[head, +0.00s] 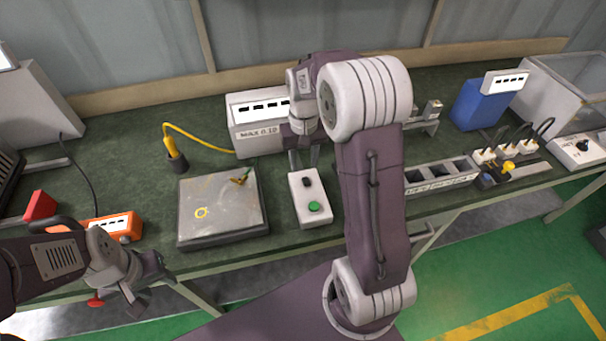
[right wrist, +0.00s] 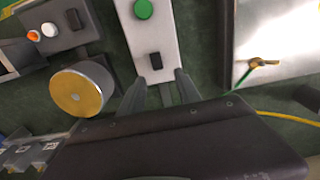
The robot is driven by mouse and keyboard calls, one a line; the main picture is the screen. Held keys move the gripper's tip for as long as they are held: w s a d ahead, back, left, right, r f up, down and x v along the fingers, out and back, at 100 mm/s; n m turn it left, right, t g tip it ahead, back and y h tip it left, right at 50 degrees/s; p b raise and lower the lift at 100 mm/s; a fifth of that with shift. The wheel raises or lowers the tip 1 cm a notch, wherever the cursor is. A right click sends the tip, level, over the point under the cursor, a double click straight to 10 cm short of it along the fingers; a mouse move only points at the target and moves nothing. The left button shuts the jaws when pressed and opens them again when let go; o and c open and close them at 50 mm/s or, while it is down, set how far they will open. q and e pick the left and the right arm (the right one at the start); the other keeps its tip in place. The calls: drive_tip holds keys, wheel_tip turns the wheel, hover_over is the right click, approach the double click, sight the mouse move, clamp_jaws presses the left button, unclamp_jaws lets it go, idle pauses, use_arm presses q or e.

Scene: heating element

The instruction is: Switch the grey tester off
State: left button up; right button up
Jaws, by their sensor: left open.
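A grey-white box (head: 240,140) with a display row and a "MAX 0.1" label, likely the grey tester, stands at the back of the bench, partly hidden by my right arm. In front is a pale control box (head: 310,220) with a black rocker switch (head: 306,182) and a green button (head: 314,207). The right wrist view shows that rocker (right wrist: 155,61) and button (right wrist: 143,9); the rocker's position is unclear. My right gripper (head: 303,158) is open and empty, just behind the rocker, fingertips (right wrist: 163,80) apart. My left gripper (head: 145,282) is open at the front left edge.
A metal plate (head: 220,205) lies left of the control box. An orange tester (head: 105,227) is further left, a blue one (head: 480,105) at the right. A slotted tray (head: 440,180) is right of my arm. A gold-topped cylinder (right wrist: 80,90) stands close to my right fingers.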

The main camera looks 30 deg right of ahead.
sight(305, 177)
drive_tip(key=f, duration=0.5)
drive_tip(key=shift+w+d, duration=0.1)
drive_tip(key=shift+d, duration=0.2)
drive_tip(key=shift+a, duration=0.15)
drive_tip(key=shift+c, duration=0.3)
clamp_jaws()
drive_tip(key=t+b, duration=0.1)
drive_tip(key=b, duration=0.1)
drive_tip(key=s+t+b, duration=0.1)
drive_tip(key=t+b, duration=0.1)
drive_tip(key=b, duration=0.1)
drive_tip(key=shift+f+h+b, duration=0.1)
drive_tip(key=shift+h+b, duration=0.25)
drive_tip(key=shift+h, duration=0.05)
drive_tip(key=shift+r+t+b, duration=0.25)
drive_tip(key=shift+t+b, duration=0.05)
drive_tip(key=shift+t, duration=0.2)
drive_tip(key=shift+r, duration=0.1)
